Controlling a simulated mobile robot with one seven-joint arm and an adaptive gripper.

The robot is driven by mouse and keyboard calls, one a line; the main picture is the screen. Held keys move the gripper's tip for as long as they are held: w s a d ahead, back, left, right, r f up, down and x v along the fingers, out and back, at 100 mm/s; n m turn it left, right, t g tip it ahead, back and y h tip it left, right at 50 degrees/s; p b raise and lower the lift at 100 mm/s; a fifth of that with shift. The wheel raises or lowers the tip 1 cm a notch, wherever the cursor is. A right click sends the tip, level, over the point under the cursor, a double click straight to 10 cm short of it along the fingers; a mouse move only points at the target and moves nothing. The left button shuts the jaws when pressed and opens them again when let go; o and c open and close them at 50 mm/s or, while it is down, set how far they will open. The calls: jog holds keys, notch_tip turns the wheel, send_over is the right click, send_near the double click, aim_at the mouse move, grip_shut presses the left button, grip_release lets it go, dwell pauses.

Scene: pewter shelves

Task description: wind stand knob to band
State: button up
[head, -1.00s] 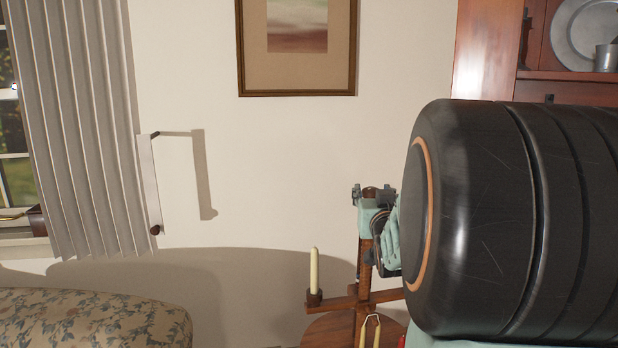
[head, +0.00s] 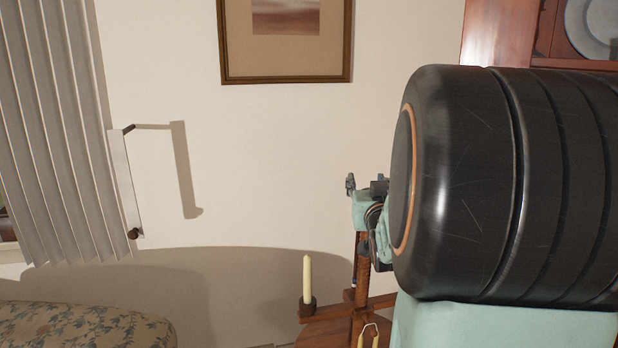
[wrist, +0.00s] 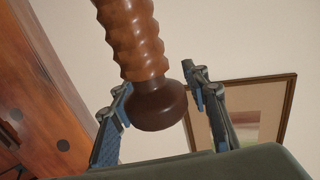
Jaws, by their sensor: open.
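The wooden candle stand (head: 361,322) rises in front of the wall, its upper post partly hidden by my arm. In the wrist view a ribbed, screw-like wooden post (wrist: 133,40) ends in a smooth dark brown knob (wrist: 158,104). My gripper (wrist: 157,84) is open, with one finger on each side of the post and knob. A gap shows at the right finger; contact at the left finger is unclear. In the head view my gripper (head: 364,186) is at the stand's top, where the knob is hidden. I cannot make out the band.
A pale candle (head: 307,280) stands upright on the stand's left arm. A wire loop with candles (head: 369,334) hangs at the front. A flowered seat (head: 85,328), vertical blinds (head: 65,130) and a framed picture (head: 285,70) are beyond. A wooden cabinet (head: 490,35) is at right.

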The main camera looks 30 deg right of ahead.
grip_shut()
dwell(0.4)
jog(key=shift+s+d+f+m+g+h+b, duration=0.1)
jog(key=shift+f+m+g+h+b, duration=0.1)
jog(key=shift+m+g+h+b, duration=0.45)
jog(key=s+m+g+p, duration=0.4)
jog(key=m+g+p, duration=0.6)
jog(key=g, duration=0.4)
jog(key=s+m+g+p, duration=0.4)
jog(key=m+g+p, duration=0.6)
jog(key=g, duration=0.5)
jog(key=shift+r+m+h+p, duration=0.35)
jog(key=shift+r+m+p, duration=0.1)
jog(key=shift+m, duration=0.7)
